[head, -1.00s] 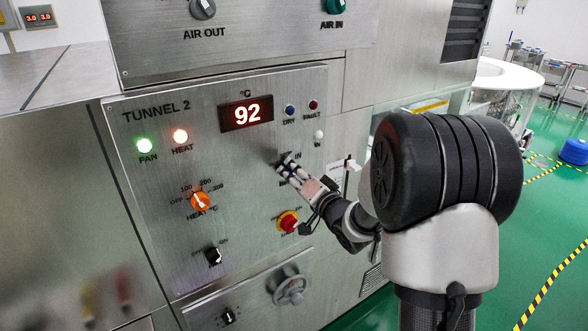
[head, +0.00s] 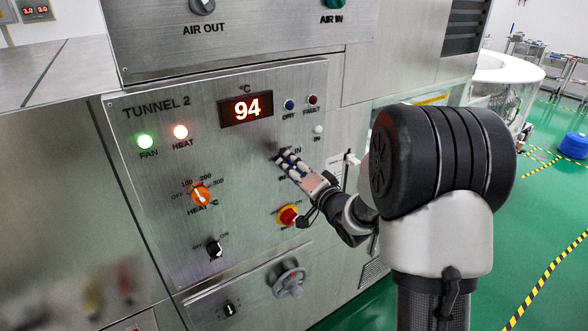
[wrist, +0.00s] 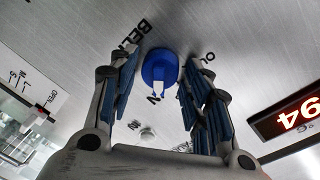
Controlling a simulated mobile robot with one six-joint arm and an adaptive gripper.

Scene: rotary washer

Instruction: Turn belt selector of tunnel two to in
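The belt selector is a blue knob (wrist: 160,69) with a white mark on its lower side in the wrist view. The mark faces a short label that looks like IN; BELT is printed at its upper left. My gripper (wrist: 160,85) is open, its fingers on either side of the knob with small gaps showing.
A red and yellow knob (head: 288,215) sits just below my gripper. An orange heat knob (head: 201,195) and a black switch (head: 214,249) are to the left. A white IN lamp (head: 318,129) is above my gripper, and a handwheel (head: 289,279) is lower down.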

